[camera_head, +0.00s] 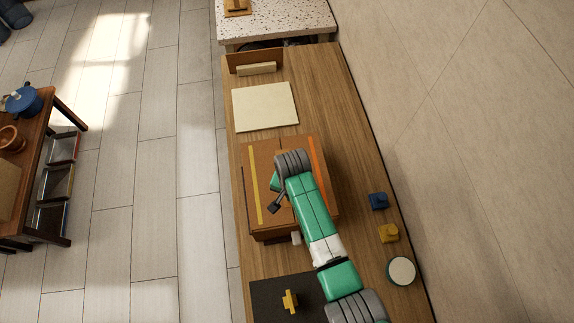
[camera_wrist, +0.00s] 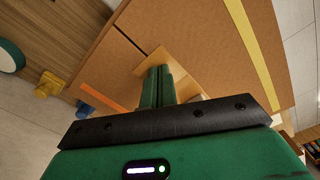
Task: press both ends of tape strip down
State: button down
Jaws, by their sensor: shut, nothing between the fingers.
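A brown cardboard box (camera_head: 266,152) sits on the wooden counter, with a seam along its top. A pale tan tape strip (camera_wrist: 186,88) lies across the seam in the wrist view, partly hidden behind my fingers. In the head view my arm covers it. My gripper (camera_wrist: 158,72) is shut and empty, its green fingertips over the strip close to the seam. I cannot tell whether they touch it. A yellow strip (camera_head: 254,185) and an orange strip (camera_head: 318,160) run along the box top's left and right sides; they also show in the wrist view, yellow (camera_wrist: 250,45) and orange (camera_wrist: 102,97).
A blue block (camera_head: 378,201), a yellow block (camera_head: 388,233) and a round green-rimmed white piece (camera_head: 401,270) stand right of the box by the wall. A cream board (camera_head: 265,106) lies behind it. A black mat (camera_head: 268,300) with a yellow piece (camera_head: 290,301) is in front.

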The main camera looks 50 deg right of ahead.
dwell(0.3)
notch_tip(320, 180, up, 6)
jog(key=p, duration=0.6)
jog(key=shift+r+p, duration=0.1)
jog(key=shift+p, duration=0.2)
